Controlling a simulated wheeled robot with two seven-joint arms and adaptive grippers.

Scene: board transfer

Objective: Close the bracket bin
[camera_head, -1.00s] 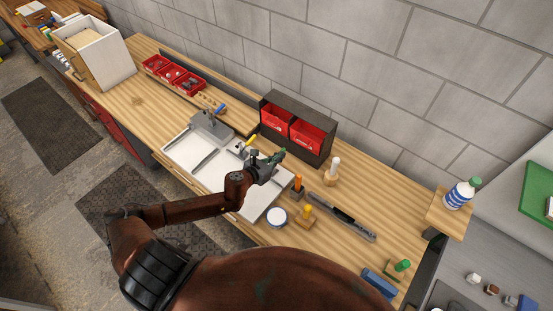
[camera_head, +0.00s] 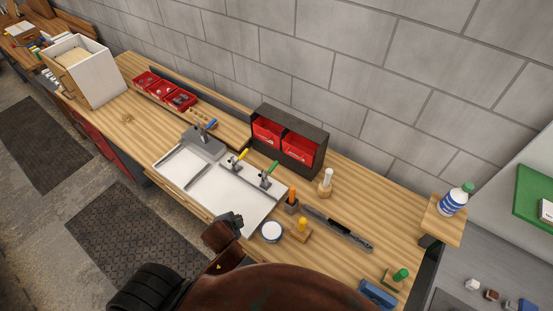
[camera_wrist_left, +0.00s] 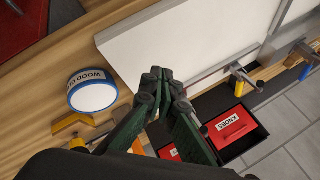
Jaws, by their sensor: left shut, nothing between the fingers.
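A dark cabinet (camera_head: 318,160) against the wall holds two red bins side by side, a left bin (camera_head: 267,130) and a right bin (camera_head: 299,148). In the left wrist view the head view's left bin reads KNOBS (camera_wrist_left: 232,128). The other red bin (camera_wrist_left: 170,152) is mostly hidden behind my fingers, and its label cannot be read. I cannot tell for sure how far either bin stands out. My left gripper (camera_head: 237,218) is shut and empty at the near edge of the white board, well in front of the cabinet. Its fingertips (camera_wrist_left: 157,75) meet in the wrist view. My right gripper is not in view.
Toggle clamps with yellow (camera_head: 243,154) and green (camera_head: 272,167) handles stand between board (camera_head: 240,200) and cabinet. A round glue tin (camera_head: 271,231), upright tools and a long dark tool (camera_head: 338,228) lie to the right. Small red trays (camera_head: 163,88) are at left.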

